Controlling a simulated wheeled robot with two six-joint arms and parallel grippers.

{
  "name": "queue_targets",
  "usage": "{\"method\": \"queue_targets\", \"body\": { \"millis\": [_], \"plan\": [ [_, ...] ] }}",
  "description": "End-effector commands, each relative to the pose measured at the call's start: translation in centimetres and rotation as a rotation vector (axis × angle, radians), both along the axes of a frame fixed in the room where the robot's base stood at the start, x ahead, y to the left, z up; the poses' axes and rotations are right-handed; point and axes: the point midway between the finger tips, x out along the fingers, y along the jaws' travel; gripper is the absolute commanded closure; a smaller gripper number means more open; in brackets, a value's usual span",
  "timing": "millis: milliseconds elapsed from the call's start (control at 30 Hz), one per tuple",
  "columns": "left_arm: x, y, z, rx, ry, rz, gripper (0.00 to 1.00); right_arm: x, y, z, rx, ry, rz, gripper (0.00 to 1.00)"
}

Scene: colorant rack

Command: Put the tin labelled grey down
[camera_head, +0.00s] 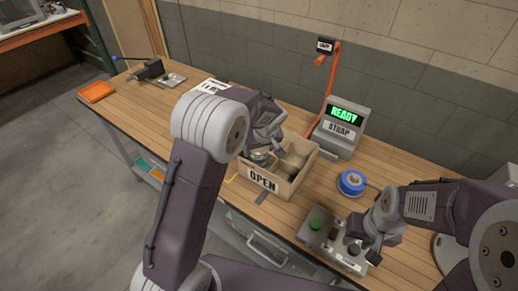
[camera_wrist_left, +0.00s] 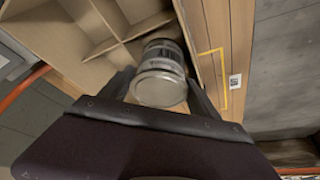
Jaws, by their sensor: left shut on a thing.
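A metal tin (camera_wrist_left: 160,88) with a dark band sits between the fingers of my left gripper (camera_wrist_left: 160,92); its label is too blurred to read. In the head view the tin (camera_head: 259,157) is at the left part of a cardboard box (camera_head: 262,181) marked OPEN. My left gripper (camera_head: 266,150) is shut on it, partly hidden by my own arm. The box has dividers; its compartments also show in the left wrist view (camera_wrist_left: 75,25). I cannot tell whether the tin touches the box floor. My right gripper (camera_head: 372,254) is by a button panel (camera_head: 325,236); its opening is unclear.
A machine marked STRAP (camera_head: 342,129) with a READY screen stands behind the box. A blue tape roll (camera_head: 352,183) lies right of it. An orange tray (camera_head: 97,92) and a black device (camera_head: 150,70) are at the far left.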

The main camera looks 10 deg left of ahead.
Motion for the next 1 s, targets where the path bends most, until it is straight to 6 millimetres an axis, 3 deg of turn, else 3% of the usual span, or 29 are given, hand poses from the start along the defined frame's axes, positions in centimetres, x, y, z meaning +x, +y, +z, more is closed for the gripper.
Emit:
{"method": "queue_targets", "body": {
  "millis": [367, 400, 733, 833, 1000],
  "plan": [
    [0.1, 0.0, -0.8, -0.001, -0.002, 0.001, 0.85, 0.0, 0.0, -0.9, 0.000, 0.000, 0.000, 0.64],
    [0.0, 0.0, -0.8, 0.000, 0.000, 0.000, 0.21, 0.0, 0.0, -0.9, 0.000, 0.000, 0.000, 0.64],
    [0.0, 0.0, -0.4, 0.000, 0.000, 0.000, 0.20, 0.0, 0.0, -0.5, 0.000, 0.000, 0.000, 0.64],
    [0.0, 0.0, 1.2, 0.000, 0.000, 0.000, 0.20, 0.0, 0.0, 1.2, 0.000, 0.000, 0.000, 0.64],
    [-1.3, -1.0, 4.8, -0.002, -0.007, -0.001, 0.20, 0.0, 0.0, 0.3, 0.000, 0.000, 0.000, 0.64]
  ]
}}
